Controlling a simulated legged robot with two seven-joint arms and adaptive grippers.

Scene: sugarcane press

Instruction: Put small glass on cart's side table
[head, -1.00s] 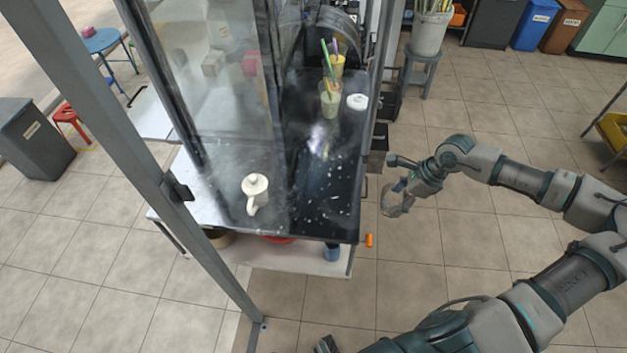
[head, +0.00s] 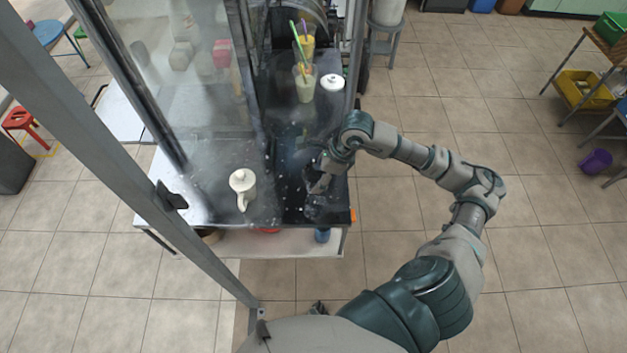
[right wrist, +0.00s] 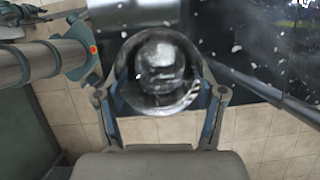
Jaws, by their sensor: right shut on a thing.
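My right gripper (head: 318,182) is over the near right corner of the cart's dark, flecked side table (head: 290,165). It is shut around the small glass, which is clear and hard to make out against the dark top in the head view. In the right wrist view the small glass (right wrist: 158,72) shows as a round rim between the two fingers of my right gripper (right wrist: 160,100). I cannot tell whether the glass touches the table top. My left gripper is not in view.
Two drinks with straws, one pale green (head: 304,85) and one yellow (head: 304,40), and a white lid (head: 332,82) sit farther back. A metal post (head: 160,200) crosses the left side.

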